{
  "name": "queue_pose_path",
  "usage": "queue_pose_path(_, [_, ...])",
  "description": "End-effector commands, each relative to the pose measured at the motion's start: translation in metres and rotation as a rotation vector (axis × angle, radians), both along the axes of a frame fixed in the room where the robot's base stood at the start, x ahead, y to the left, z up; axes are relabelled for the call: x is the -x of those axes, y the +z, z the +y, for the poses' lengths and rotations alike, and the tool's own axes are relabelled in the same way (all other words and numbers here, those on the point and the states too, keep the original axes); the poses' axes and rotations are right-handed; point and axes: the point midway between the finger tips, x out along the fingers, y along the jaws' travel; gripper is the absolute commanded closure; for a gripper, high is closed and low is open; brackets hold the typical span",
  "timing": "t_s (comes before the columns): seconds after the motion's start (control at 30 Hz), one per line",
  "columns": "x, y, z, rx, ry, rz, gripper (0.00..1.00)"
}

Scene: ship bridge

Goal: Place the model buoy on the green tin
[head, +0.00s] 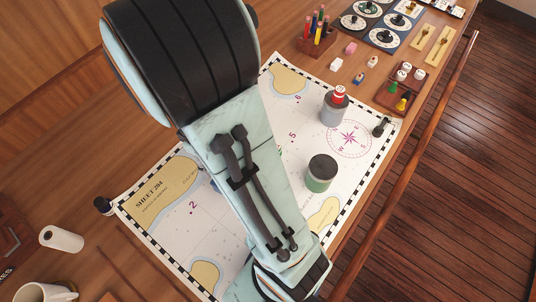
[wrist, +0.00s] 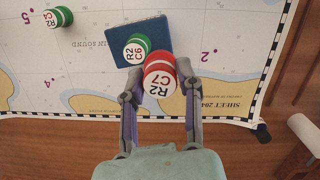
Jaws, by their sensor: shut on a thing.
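The model buoy (wrist: 159,76) is a small red cylinder with a white, lettered top, seen between my fingertips in the wrist view. My gripper (wrist: 158,88) is shut on it. Below and just beyond it are the chart and a blue flat block. The head view hides my gripper and the held buoy behind my arm. The green tin (head: 320,174), a short pale green cylinder with a dark top, stands upright on the chart right of my arm in the head view. Its top is bare. I cannot make it out in the wrist view.
A green lettered cylinder (wrist: 136,48) is at the blue block (wrist: 153,33), close to the held buoy. Another green one (wrist: 58,17) stands on the chart. A grey tin (head: 333,112) bears a red-and-white piece (head: 339,94). Racks and small pieces line the right side.

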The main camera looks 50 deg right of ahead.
Motion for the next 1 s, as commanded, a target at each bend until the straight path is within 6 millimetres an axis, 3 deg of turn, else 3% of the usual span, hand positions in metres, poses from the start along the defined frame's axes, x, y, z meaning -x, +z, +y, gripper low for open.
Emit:
queue_pose_path(0.1, [0.032, 0.015, -0.061, 0.0, -0.221, -0.004, 0.86])
queue_pose_path(0.2, [0.07, 0.027, -0.106, 0.001, -0.431, -0.004, 0.86])
queue_pose_path(0.3, [0.111, 0.037, -0.138, 0.001, -0.631, -0.003, 0.86])
queue_pose_path(0.4, [0.146, 0.044, -0.158, 0.0, -0.793, -0.001, 0.86])
queue_pose_path(0.5, [0.17, 0.049, -0.169, 0.001, -0.896, -0.002, 0.86])
queue_pose_path(0.6, [0.181, 0.047, -0.172, -0.001, -0.942, 0.001, 0.86])
queue_pose_path(1.0, [0.184, -0.012, -0.173, -0.001, -0.955, 0.005, 0.86])
